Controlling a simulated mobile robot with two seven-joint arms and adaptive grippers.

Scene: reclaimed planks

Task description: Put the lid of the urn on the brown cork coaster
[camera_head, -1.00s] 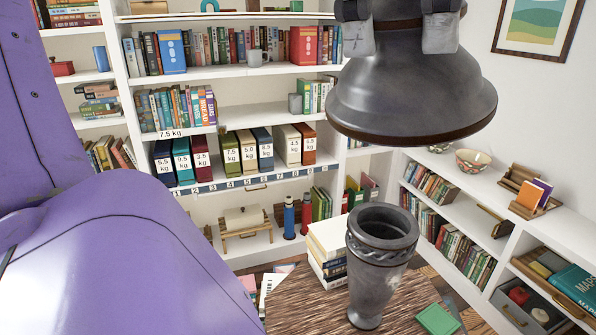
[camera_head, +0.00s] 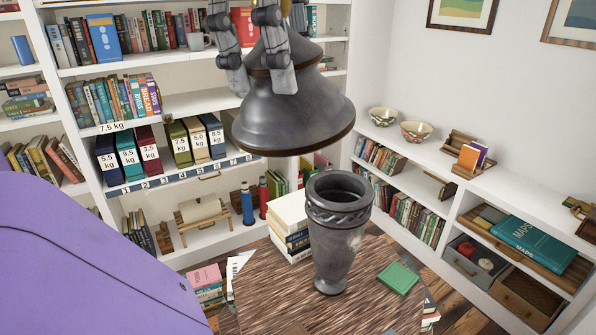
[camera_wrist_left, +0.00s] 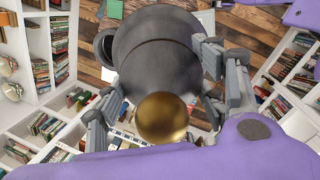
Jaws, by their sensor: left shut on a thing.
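The lid of the urn (camera_head: 293,112) is a dark grey, bell-shaped piece with a brown lower rim. My left gripper (camera_head: 258,62) is shut on it and holds it in the air, above and left of the urn in the head view. In the left wrist view the lid (camera_wrist_left: 155,55) shows a gold knob (camera_wrist_left: 162,118) between the fingers of my left gripper (camera_wrist_left: 150,95). I see no brown cork coaster. My right gripper is not in view.
A stack of books (camera_head: 289,222) is behind the urn. Full bookshelves stand behind, and a low white shelf (camera_head: 440,160) with bowls runs along the right.

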